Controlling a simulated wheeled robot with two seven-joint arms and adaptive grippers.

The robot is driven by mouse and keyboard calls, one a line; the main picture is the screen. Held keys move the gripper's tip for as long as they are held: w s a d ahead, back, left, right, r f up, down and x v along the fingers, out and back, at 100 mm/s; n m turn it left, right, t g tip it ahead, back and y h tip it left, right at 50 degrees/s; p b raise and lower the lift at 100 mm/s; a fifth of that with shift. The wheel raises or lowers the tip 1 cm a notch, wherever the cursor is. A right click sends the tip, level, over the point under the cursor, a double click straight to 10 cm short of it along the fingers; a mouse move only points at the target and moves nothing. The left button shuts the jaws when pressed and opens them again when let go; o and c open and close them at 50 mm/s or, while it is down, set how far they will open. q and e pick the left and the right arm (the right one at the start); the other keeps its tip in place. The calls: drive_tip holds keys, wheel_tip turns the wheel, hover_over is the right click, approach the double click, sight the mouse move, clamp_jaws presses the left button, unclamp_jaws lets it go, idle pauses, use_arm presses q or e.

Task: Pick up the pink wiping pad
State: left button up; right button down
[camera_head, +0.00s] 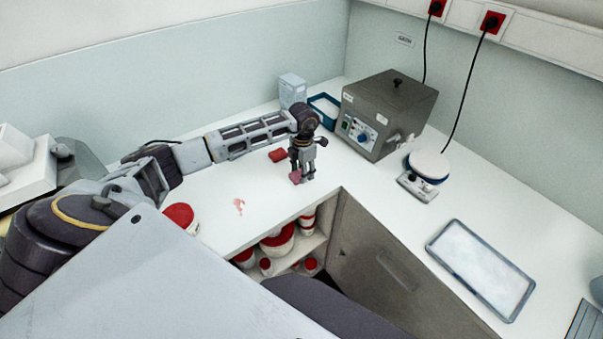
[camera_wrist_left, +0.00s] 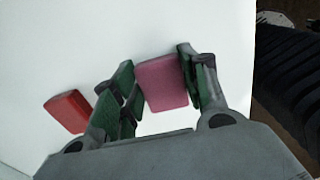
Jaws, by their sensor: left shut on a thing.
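The pink wiping pad (camera_wrist_left: 163,83) lies between the fingers of my left gripper (camera_wrist_left: 158,88) in the left wrist view. The gripper is shut on it, with a finger along each side. In the head view, my left gripper (camera_head: 302,175) points down at the counter near its inner corner, and a bit of the pink pad (camera_head: 295,176) shows at its fingertips. I cannot tell whether the pad touches the counter. My right gripper is not in view.
A red pad (camera_head: 278,155) lies on the white counter beside the gripper; it also shows in the left wrist view (camera_wrist_left: 68,112). A pink smear (camera_head: 239,206) marks the counter. A grey bath unit (camera_head: 385,115), a blue tray (camera_head: 323,110) and a box (camera_head: 292,90) stand behind.

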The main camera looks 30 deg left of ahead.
use_arm(q)
wheel_tip(320, 180, up, 9)
drive_tip(key=shift+f+b, duration=0.2)
drive_tip(key=shift+b, duration=0.75)
drive_tip(key=shift+r, duration=0.65)
drive_tip(key=shift+o, duration=0.2)
drive_tip(key=shift+c, duration=1)
drive_tip(key=shift+w+r, duration=0.1)
drive_tip(key=shift+r, duration=0.05)
